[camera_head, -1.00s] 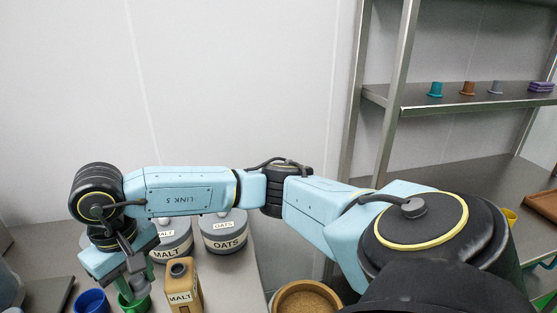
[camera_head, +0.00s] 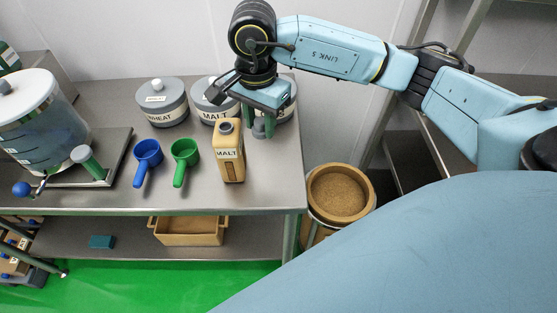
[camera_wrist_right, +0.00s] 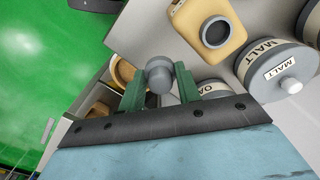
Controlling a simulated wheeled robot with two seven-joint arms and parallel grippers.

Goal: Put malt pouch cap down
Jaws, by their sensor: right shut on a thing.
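My right gripper (camera_head: 262,122) is shut on a small grey cap (camera_wrist_right: 159,75), which shows between the two green fingers in the right wrist view. In the head view the cap (camera_head: 259,131) hangs just right of the malt pouch. The tan malt pouch (camera_head: 231,165) stands upright on the steel table with its dark mouth uncovered. Its open neck also shows in the right wrist view (camera_wrist_right: 216,32), apart from the cap. I cannot tell whether the cap touches the table. My left gripper is not in view.
Wheat (camera_head: 161,105), malt (camera_head: 213,103) and oats tubs stand behind; my gripper partly hides the oats tub. A blue scoop (camera_head: 148,154) and a green scoop (camera_head: 185,153) lie left of the pouch. Bare tabletop (camera_head: 276,180) lies right of the pouch, up to the table's right edge.

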